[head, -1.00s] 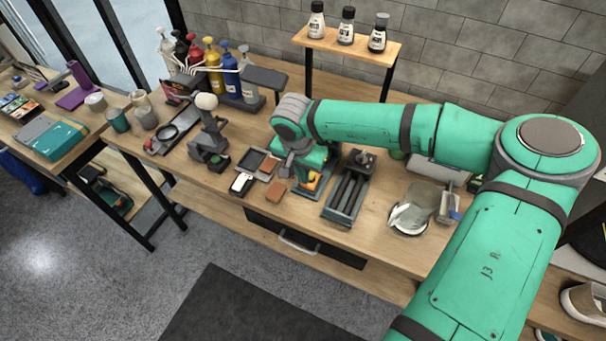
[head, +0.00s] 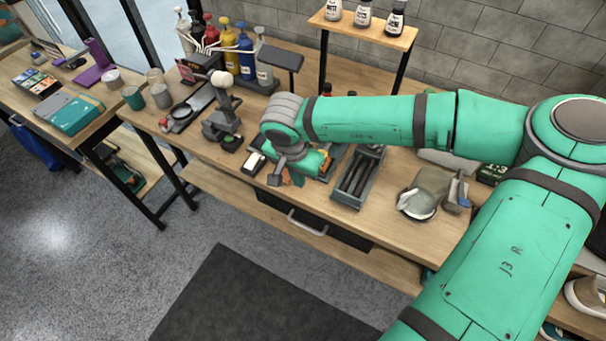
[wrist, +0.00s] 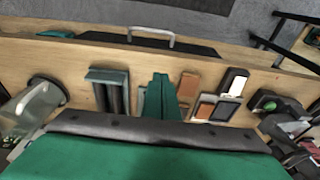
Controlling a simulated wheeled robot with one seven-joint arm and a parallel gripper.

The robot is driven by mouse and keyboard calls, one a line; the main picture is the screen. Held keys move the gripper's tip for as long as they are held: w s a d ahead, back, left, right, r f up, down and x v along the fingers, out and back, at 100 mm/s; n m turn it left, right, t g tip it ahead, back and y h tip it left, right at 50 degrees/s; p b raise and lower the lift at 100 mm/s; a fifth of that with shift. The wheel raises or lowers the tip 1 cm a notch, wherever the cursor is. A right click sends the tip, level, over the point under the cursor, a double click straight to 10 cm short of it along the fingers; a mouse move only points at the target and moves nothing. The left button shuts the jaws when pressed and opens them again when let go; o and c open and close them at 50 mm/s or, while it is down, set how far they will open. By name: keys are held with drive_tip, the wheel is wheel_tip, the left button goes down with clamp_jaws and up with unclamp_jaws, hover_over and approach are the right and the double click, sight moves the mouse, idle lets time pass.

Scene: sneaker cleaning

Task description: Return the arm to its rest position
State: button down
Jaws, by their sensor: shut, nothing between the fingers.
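My green arm reaches in from the right over the workbench (head: 395,235) in the head view, with its forearm about level and its grey wrist joint above the bench. My gripper (wrist: 160,78) shows in the wrist view as a narrow green shape, shut with nothing held. It hangs between a dark slotted holder (wrist: 110,90) and a brown block (wrist: 188,85). In the head view the fingers are small and partly hidden by the wrist, so their height above the bench is unclear.
The slotted rack (head: 358,178) stands right of the wrist in the head view, with a grey-green cloth-like item (head: 425,190) farther right. Pump bottles (head: 245,55) and a small raised shelf (head: 362,30) stand behind. A drawer handle (head: 308,223) lies on the bench's front. A dark mat (head: 250,295) covers the floor.

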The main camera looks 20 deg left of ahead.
drive_tip(key=shift+a, duration=0.3)
